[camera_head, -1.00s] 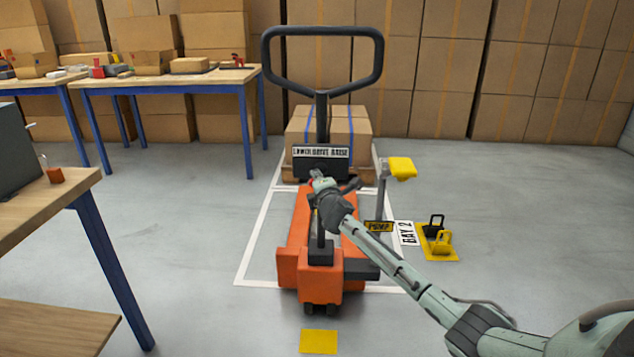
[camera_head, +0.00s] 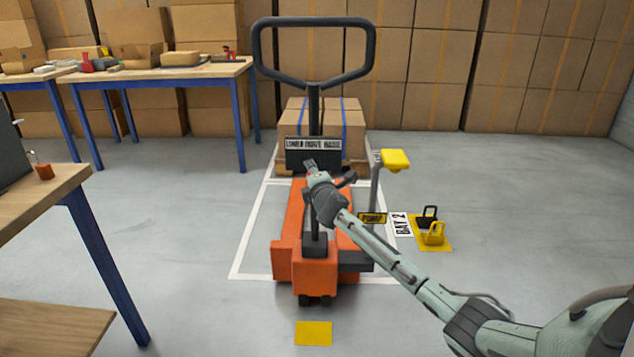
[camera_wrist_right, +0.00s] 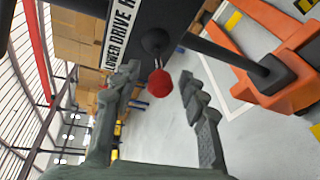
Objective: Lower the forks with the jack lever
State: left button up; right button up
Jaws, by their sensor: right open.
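The orange pallet jack (camera_head: 305,262) stands on the floor in front of me, with its dark loop handle (camera_head: 258,50) upright. A panel (camera_head: 326,144) marked LOWER DRIVE RAISE sits low on the handle; it also shows in the right wrist view (camera_wrist_right: 118,40). The jack lever, a thin stem with a red knob (camera_wrist_right: 160,83), sticks out of this panel. My right gripper (camera_head: 310,167) is at the panel. In the right wrist view my right gripper (camera_wrist_right: 158,85) is open, its fingers on either side of the red knob, with gaps visible. My left gripper is not in view.
Strapped boxes (camera_head: 345,125) stand on a pallet behind the jack. A pump pedal with a yellow top (camera_head: 396,159) is right of it, near a yellow plate with chocks (camera_head: 432,245). Workbenches (camera_head: 150,75) stand left. Clear floor lies at right.

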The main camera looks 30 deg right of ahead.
jog(key=v, duration=1.1)
jog(key=shift+s+f, duration=0.1)
jog(key=s+a+f+m+g+y, duration=0.1)
jog(key=s+a+f+m+g, duration=0.25)
jog(key=s+f, duration=0.65)
jog(key=s+a+f+m+g+y, duration=0.1)
jog(key=s+a+f+m+g, duration=0.35)
jog(key=f, duration=0.85)
jog(key=s+a+f+m+g, duration=0.1)
jog(key=s+a+f+m, duration=0.1)
jog(key=s, duration=0.5)
jog(key=s+a+f+m+g+y, duration=0.1)
jog(key=s+a+f+m, duration=0.1)
jog(key=s+f, duration=0.3)
jog(key=s+a+f+m+g+y, duration=0.1)
jog(key=s+f, duration=0.3)
jog(key=s, duration=0.5)
jog(key=shift+a+f+m+g, duration=0.25)
jog(key=shift+a+m+g, duration=0.15)
jog(key=shift+a+m, duration=0.2)
